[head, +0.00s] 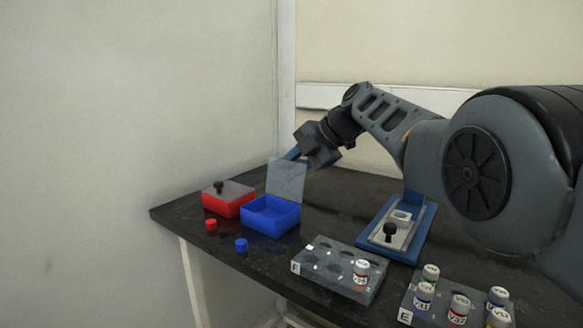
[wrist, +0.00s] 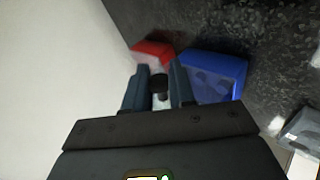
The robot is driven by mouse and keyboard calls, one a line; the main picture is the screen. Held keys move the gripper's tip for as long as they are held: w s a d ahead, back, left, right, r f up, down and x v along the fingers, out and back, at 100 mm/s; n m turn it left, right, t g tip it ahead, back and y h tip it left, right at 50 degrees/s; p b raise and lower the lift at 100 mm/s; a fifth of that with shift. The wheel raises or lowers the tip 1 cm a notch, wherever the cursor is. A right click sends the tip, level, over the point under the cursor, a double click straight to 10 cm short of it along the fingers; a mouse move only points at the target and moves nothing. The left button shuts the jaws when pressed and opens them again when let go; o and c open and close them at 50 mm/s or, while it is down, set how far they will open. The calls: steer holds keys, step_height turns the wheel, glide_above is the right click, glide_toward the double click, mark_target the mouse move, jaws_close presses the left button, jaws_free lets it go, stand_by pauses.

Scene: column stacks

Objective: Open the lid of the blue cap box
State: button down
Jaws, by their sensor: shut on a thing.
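The blue cap box (head: 270,219) stands on the dark table with its clear lid (head: 287,180) swung up to about upright at the back. Its open inside shows empty in the head view. My gripper (head: 291,155) is at the top of the raised lid, its fingers coming from behind. In the wrist view my gripper (wrist: 158,80) is shut on a black knob (wrist: 158,88), which appears to be the lid's. The blue box (wrist: 213,75) lies just beyond the fingers there. The exact finger contact is hard to see.
A closed red box (head: 228,205) with a black knob stands left of the blue box. A red cap (head: 211,225) and a blue cap (head: 241,245) lie in front. Racks with vials (head: 340,268) and a blue-based fixture (head: 397,225) stand to the right. A wall is close behind.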

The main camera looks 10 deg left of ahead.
steer(key=shift+s+f, duration=0.1)
steer(key=shift+f, duration=0.15)
steer(key=c, duration=1)
jaws_free()
steer(key=shift+r, duration=0.15)
steer(key=shift+r, duration=0.15)
steer(key=r+p, duration=0.1)
steer(key=p, duration=0.2)
steer(key=shift+d, duration=0.3)
steer(key=p+v, duration=0.6)
steer(key=p, duration=0.2)
steer(key=shift+d+p, duration=0.35)
steer(key=shift+p, duration=0.05)
steer(key=shift+s, duration=0.1)
